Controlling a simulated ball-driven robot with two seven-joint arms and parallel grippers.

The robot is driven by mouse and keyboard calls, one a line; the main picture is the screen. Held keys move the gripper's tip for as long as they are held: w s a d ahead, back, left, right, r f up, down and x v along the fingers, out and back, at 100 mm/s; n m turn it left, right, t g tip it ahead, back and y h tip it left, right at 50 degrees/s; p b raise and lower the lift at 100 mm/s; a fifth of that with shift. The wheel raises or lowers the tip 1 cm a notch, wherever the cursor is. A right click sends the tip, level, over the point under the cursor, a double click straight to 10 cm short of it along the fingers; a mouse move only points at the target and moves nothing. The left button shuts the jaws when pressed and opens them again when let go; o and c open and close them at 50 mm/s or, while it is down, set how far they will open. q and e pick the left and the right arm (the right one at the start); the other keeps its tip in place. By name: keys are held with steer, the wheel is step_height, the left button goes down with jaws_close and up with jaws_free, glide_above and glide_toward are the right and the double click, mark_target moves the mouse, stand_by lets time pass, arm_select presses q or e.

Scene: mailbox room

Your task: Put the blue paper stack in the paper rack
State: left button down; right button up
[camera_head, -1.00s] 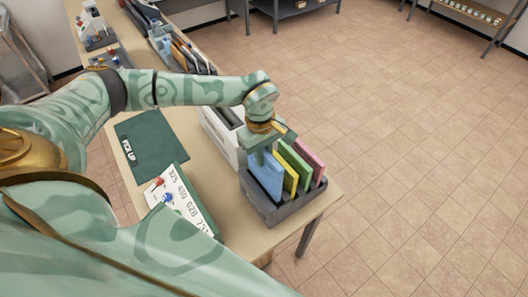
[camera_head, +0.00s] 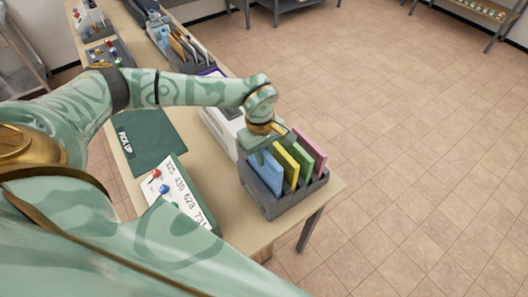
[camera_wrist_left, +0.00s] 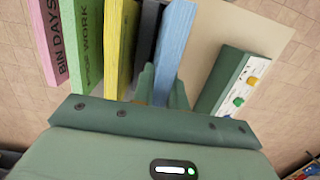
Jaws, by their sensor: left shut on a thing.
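The blue paper stack (camera_head: 266,172) stands upright at the left end of the dark grey paper rack (camera_head: 292,203), beside yellow (camera_head: 287,165), green (camera_head: 299,160) and pink (camera_head: 311,155) stacks. My left gripper (camera_head: 262,152) is above the rack and shut on the blue stack's upper edge. In the left wrist view, the fingers (camera_wrist_left: 163,88) sit on both sides of the blue stack (camera_wrist_left: 175,45). The rack hides the blue stack's lower edge, so I cannot tell whether it rests on the bottom. My right gripper is not in view.
A dark green "PICK UP" mat (camera_head: 155,140) and a white numbered board with red and blue pieces (camera_head: 182,192) lie left of the rack. A white box (camera_head: 222,125) stands just behind it. The rack is near the table's end (camera_head: 325,195); open floor lies right.

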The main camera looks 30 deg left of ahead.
arm_select(q)
steer(key=shift+f, duration=0.5)
steer(key=c, duration=1.3)
jaws_free()
step_height(320, 180, up, 7)
steer(key=p, duration=0.5)
steer(key=shift+p, duration=0.4)
